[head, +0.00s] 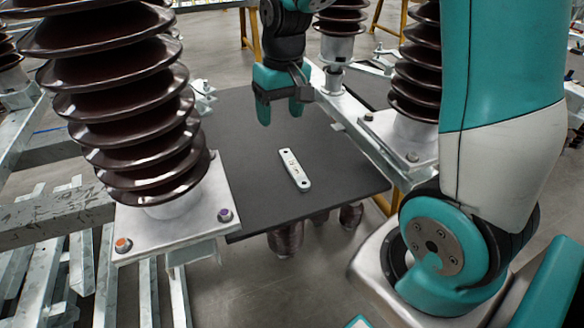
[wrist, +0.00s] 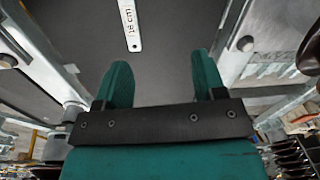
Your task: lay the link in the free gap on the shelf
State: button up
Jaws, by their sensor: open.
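The link (head: 294,169) is a small pale flat bar with rounded ends, a hole near each end and dark lettering. It lies flat and alone on the dark grey shelf (head: 255,205), toward its front middle. In the wrist view part of the link (wrist: 132,20) shows at the top edge, with "16 cm" printed on it; its other end is cut off. My gripper (head: 281,114) is above the far part of the shelf, apart from the link. Its two teal fingers (wrist: 162,82) are spread with nothing between them.
A large brown ribbed insulator (head: 125,100) stands on a bolted plate (head: 190,222) left of the shelf. Another insulator (head: 415,85) stands at the right on a steel beam. The shelf around the link is clear. Galvanised steel profiles (head: 100,275) lie at the lower left.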

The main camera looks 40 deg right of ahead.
jog(key=w+d+f+m, duration=0.2)
jog(key=d+f, duration=0.1)
jog(key=d, duration=0.3)
send_over(294, 167)
jog(key=shift+h, duration=0.4)
jog(key=f, duration=1)
jog(key=shift+s+a+f+b, duration=0.1)
jog(key=shift+s+f+b, duration=0.15)
jog(key=shift+s+b, duration=0.1)
jog(key=f, duration=0.6)
jog(key=shift+w+f, duration=0.25)
jog(key=shift+w, duration=0.15)
jog(key=shift+d, duration=0.2)
grip_shut()
